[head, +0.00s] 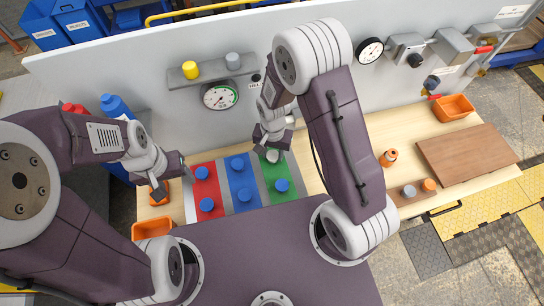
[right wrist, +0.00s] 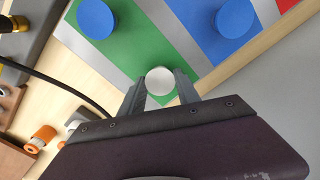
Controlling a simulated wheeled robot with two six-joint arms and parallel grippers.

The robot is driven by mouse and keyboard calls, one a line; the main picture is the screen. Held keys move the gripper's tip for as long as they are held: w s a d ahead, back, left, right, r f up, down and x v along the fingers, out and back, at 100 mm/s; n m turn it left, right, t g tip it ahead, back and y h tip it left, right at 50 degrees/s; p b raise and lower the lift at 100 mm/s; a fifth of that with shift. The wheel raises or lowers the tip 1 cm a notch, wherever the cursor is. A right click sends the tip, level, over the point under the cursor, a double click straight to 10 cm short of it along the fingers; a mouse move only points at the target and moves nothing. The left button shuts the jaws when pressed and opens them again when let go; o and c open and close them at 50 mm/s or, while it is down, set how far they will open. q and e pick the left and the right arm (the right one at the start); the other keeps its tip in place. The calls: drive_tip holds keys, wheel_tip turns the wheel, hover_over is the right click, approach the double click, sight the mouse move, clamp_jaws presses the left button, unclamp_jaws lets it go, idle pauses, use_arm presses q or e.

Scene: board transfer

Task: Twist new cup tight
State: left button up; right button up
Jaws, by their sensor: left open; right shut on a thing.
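A white round-topped piece, which looks like the cup, (right wrist: 160,80) sits between the fingers of my right gripper (right wrist: 161,90) in the right wrist view. The gripper is shut on it, over the green strip (right wrist: 120,40) of the coloured board. In the head view the right gripper (head: 272,148) is at the far end of the green strip, and the white piece (head: 272,156) shows just below it. Its lower part is hidden, so I cannot tell how it is seated. My left gripper (head: 167,178) is open and empty, left of the red strip (head: 203,190).
Blue knobs (head: 238,164) stand on the red, blue and green strips. A wall shelf (head: 212,72) holds a yellow and a grey cylinder above a gauge (head: 220,96).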

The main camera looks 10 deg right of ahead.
drive_tip(key=shift+r+m+p, duration=0.1)
drive_tip(key=shift+m+p, duration=0.2)
drive_tip(key=shift+m, duration=0.9)
clamp_jaws()
drive_tip(key=shift+m, duration=1)
drive_tip(key=shift+m, duration=0.9)
drive_tip(key=shift+m+p, duration=0.35)
drive_tip(key=shift+m, duration=0.85)
